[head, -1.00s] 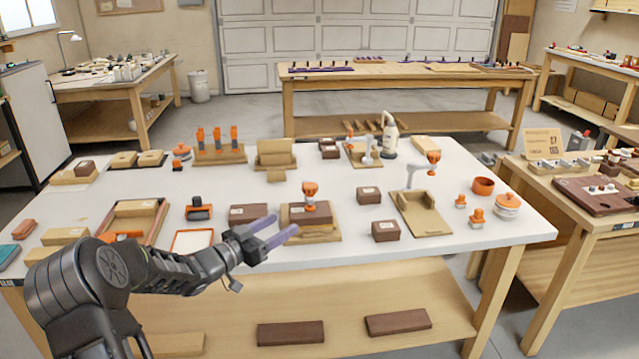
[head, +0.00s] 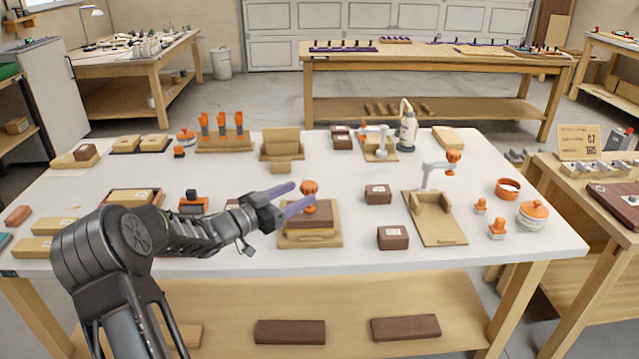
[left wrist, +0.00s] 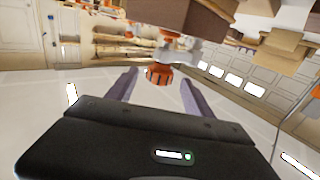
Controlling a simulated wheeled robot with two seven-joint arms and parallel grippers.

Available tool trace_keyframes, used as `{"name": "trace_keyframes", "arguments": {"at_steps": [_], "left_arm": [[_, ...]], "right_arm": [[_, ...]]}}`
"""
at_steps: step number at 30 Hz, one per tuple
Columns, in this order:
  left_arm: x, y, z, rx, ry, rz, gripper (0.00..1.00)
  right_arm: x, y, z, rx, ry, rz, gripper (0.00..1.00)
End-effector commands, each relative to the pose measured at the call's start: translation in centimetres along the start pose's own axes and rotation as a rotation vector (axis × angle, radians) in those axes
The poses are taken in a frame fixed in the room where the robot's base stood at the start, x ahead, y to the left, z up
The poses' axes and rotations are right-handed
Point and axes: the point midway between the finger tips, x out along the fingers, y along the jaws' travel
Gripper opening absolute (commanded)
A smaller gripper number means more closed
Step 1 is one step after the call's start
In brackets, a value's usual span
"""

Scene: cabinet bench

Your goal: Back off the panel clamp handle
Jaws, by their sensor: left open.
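An orange clamp handle (head: 309,187) stands above a dark brown block (head: 309,217) on a light wooden base (head: 310,238) near the middle of the white bench. My left gripper (head: 304,193) comes in from the left with its two purple-grey fingers apart. Its fingertips are at the orange handle in the head view. In the left wrist view an orange knob (left wrist: 158,76) shows between the fingertips, with a pale metal piece behind it. I cannot tell whether either finger touches it. My right gripper is not in view.
To the right are small brown boxes (head: 393,237) and a wooden fixture (head: 436,222) with another orange-knobbed clamp (head: 452,157). An orange bowl (head: 508,188) and a lidded jar (head: 532,215) stand near the right edge. My left arm covers part of the bench's left front.

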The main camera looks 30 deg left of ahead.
Motion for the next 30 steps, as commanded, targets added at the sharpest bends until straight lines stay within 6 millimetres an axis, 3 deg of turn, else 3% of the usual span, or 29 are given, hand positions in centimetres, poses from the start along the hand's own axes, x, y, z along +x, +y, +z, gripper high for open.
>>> {"name": "trace_keyframes", "arguments": {"at_steps": [16, 27, 30], "left_arm": [[6.9, 0.1, -0.1, -0.001, 0.002, 0.002, 0.60], [7.7, 0.0, 0.0, 0.000, 0.000, 0.000, 0.60], [7.7, 0.0, 0.0, 0.000, 0.000, 0.000, 0.53]], "right_arm": [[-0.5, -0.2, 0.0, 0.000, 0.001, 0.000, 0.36], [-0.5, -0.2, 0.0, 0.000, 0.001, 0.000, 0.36], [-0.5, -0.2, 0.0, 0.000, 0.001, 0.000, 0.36]]}}
